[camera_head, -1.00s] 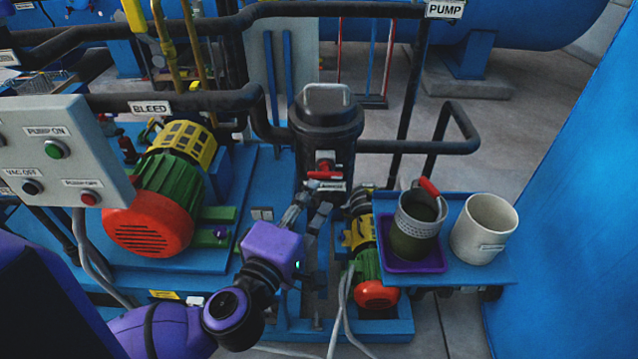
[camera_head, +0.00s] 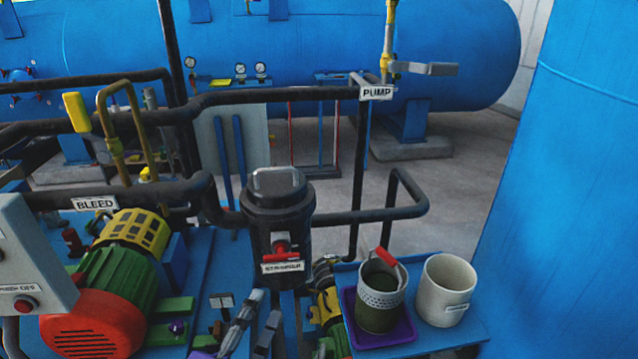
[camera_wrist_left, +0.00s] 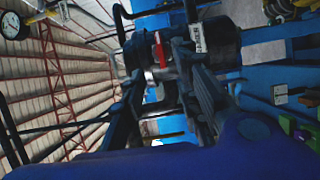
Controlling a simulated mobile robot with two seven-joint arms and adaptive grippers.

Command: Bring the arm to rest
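My left gripper (camera_head: 256,326) shows at the bottom edge of the head view, with two grey fingers apart and nothing between them. The rest of that arm is almost wholly below the picture. The gripper is in front of and below the black strainer pot (camera_head: 278,215), apart from its red valve handle (camera_head: 281,249). In the left wrist view the open fingers (camera_wrist_left: 165,85) stand either side of the red handle (camera_wrist_left: 160,49), which appears beyond them. My right gripper is not in view.
A blue stand at right holds a purple tray (camera_head: 401,334) with a mesh basket (camera_head: 381,299), and a white bucket (camera_head: 446,290). A red-green motor (camera_head: 95,325) and control box (camera_head: 28,275) are at left. Black pipes (camera_head: 290,95) cross behind.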

